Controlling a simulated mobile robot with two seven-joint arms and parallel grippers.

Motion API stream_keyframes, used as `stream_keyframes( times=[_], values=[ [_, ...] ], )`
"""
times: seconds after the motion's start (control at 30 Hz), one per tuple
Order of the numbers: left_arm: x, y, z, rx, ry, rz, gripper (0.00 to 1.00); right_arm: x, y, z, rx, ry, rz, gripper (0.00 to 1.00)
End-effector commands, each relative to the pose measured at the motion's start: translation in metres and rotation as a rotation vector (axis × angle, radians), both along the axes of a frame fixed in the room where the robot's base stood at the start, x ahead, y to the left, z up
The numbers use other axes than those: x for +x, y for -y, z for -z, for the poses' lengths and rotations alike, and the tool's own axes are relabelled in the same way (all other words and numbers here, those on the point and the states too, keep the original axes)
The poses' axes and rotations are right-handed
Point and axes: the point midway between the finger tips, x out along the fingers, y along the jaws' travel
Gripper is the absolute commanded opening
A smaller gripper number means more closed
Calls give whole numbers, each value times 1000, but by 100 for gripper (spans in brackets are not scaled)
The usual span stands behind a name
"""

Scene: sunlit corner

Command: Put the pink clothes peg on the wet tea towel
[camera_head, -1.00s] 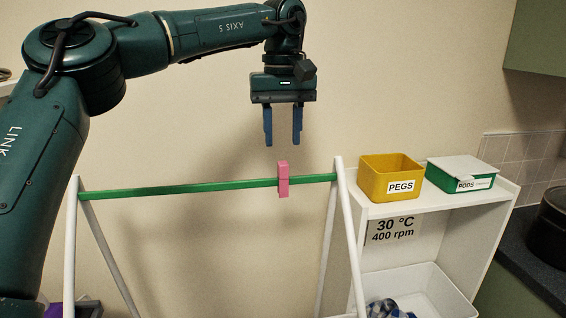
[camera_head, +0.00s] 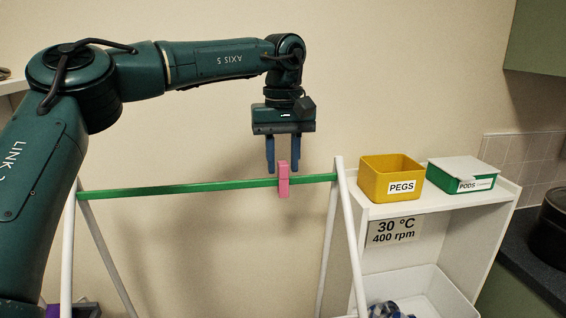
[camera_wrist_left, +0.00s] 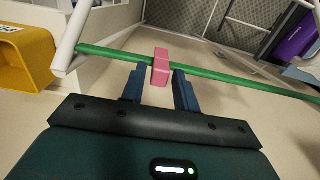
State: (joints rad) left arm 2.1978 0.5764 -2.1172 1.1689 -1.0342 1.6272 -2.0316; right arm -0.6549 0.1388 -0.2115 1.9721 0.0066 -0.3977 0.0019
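The pink clothes peg (camera_head: 283,182) sits upright on the green rail of the drying rack, near its right end. In the left wrist view the peg (camera_wrist_left: 160,67) lies straight ahead, centred between my fingers. My left gripper (camera_head: 282,166) points down just above the rail, open, with a blue finger on each side of the peg's top. I cannot tell whether either finger touches it. A blue-and-white cloth (camera_head: 384,309), possibly the tea towel, lies in the white bin, cut off by the bottom edge. My right gripper is out of view.
The green rail (camera_head: 180,188) spans white A-frame legs (camera_head: 351,240). Right of it, a white shelf unit (camera_head: 465,203) carries a yellow PEGS box (camera_head: 378,184) and a green PODS box (camera_head: 450,184). The white bin (camera_head: 430,290) stands inside the unit. The wall is behind.

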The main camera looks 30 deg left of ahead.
Motion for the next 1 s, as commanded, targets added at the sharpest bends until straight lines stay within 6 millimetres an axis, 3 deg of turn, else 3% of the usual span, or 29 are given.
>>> stream_keyframes(
  times=[0.63, 0.8, 1.0],
  values=[
    [0, 0, -1, 0, 0, 0, 6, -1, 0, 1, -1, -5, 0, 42],
    [0, 1, -28, -3, 2, 0, 6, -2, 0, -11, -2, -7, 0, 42],
    [1, 1, -60, -1, 2, -1, 6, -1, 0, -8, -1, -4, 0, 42]
  ],
)
